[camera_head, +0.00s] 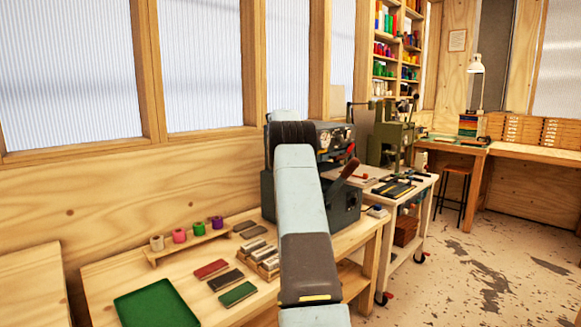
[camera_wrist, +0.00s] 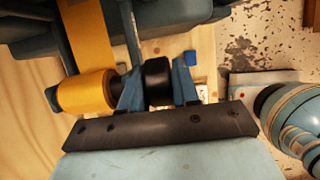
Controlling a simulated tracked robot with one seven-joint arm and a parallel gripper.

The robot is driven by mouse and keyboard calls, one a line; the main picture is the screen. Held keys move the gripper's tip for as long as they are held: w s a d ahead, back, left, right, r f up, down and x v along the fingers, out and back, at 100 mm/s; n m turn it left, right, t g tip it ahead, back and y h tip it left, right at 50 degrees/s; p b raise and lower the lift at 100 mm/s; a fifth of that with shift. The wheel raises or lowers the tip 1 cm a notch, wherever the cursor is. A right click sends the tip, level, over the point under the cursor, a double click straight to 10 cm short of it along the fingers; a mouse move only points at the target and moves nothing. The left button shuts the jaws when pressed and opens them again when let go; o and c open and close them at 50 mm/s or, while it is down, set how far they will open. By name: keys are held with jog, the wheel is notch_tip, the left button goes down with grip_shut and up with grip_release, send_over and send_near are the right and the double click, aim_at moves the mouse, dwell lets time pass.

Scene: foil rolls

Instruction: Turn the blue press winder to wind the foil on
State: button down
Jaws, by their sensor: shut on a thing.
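The dark blue-grey press (camera_head: 345,208) stands on the wooden bench in the head view, partly hidden behind my arm. In the wrist view, a yellow-gold foil roll (camera_wrist: 85,93) sits on a spindle at the left, and a foil strip (camera_wrist: 85,35) runs up from it towards the press. The black winder knob (camera_wrist: 158,82) is beside the roll, on the same line. My gripper (camera_wrist: 158,90) has its two blue fingers on either side of the knob and is shut on it. My gripper is hidden behind my arm in the head view.
A small rack (camera_head: 188,243) holds several coloured rolls on the bench. A green tray (camera_head: 157,304) and several dark and coloured blocks lie in front. A white trolley (camera_head: 400,192) with a green press (camera_head: 390,138) stands to the right. Open floor lies beyond it.

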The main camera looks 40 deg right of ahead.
dwell(0.4)
jog(key=c, duration=0.9)
grip_release()
jog(key=shift+f, duration=0.1)
jog(key=v, duration=1.3)
jog(key=shift+w+r, duration=0.1)
jog(key=shift+r, duration=0.3)
